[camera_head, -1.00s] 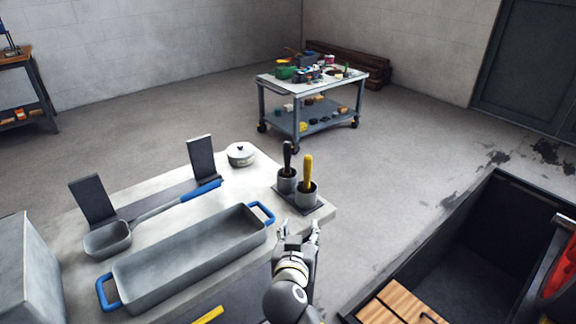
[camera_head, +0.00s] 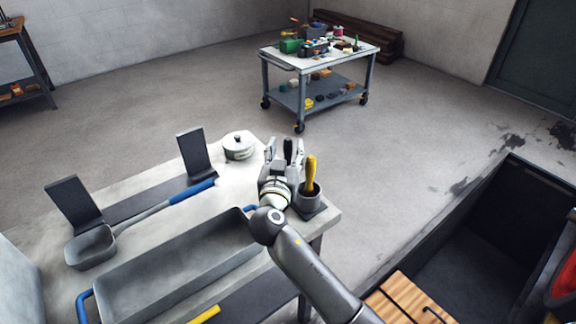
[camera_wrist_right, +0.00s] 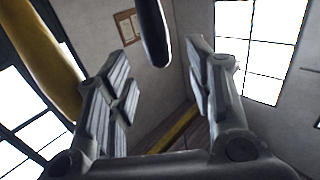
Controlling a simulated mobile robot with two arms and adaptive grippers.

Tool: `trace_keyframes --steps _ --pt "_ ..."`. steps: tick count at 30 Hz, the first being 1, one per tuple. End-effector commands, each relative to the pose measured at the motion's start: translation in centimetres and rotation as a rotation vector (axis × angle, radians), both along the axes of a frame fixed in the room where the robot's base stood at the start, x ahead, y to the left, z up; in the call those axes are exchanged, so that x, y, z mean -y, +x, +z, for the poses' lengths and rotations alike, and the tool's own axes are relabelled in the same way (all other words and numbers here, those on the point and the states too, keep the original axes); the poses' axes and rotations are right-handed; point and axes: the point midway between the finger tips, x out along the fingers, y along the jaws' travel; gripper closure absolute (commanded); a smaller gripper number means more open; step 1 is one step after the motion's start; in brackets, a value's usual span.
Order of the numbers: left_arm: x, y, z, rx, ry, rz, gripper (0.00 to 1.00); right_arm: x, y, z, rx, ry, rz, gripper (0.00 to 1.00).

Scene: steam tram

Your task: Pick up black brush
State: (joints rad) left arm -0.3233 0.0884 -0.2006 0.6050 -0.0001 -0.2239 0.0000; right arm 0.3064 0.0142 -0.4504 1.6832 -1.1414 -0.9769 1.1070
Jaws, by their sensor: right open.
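The black brush (camera_head: 288,150) stands upright, its lower part and its cup hidden behind my right gripper in the head view. My right gripper (camera_head: 283,148) is open, and the black handle shows between its two fingers. In the right wrist view the handle (camera_wrist_right: 153,35) comes down from the top edge, in the gap between the spread fingers (camera_wrist_right: 160,85), touching neither pad. Its end stops level with the fingertips. My left gripper is not in view.
A yellow-handled brush (camera_head: 310,175) stands in a grey cup (camera_head: 311,200) close to the right of my gripper; its handle fills the wrist view's left side. A lidded pot (camera_head: 239,150), a long grey trough (camera_head: 175,265) and a blue-handled ladle (camera_head: 150,215) are on the table.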

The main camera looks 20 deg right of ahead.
Motion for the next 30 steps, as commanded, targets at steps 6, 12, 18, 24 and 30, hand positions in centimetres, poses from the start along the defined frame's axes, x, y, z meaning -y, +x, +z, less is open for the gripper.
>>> trace_keyframes --steps 6,12,18,24,30 --pt "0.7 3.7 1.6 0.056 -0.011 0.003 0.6 1.2 2.6 0.2 0.001 -0.006 0.0 0.51" --pt "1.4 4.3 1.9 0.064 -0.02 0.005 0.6 1.9 4.0 -0.1 0.0 -0.002 0.0 0.51" --pt "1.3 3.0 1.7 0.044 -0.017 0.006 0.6 1.9 4.1 -0.1 0.001 0.0 0.001 0.51" --pt "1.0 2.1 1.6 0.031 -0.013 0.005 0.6 1.9 4.1 -0.1 0.0 -0.001 0.0 0.69" --pt "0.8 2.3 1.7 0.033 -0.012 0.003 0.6 1.9 4.1 -0.1 0.0 -0.001 0.0 0.95"
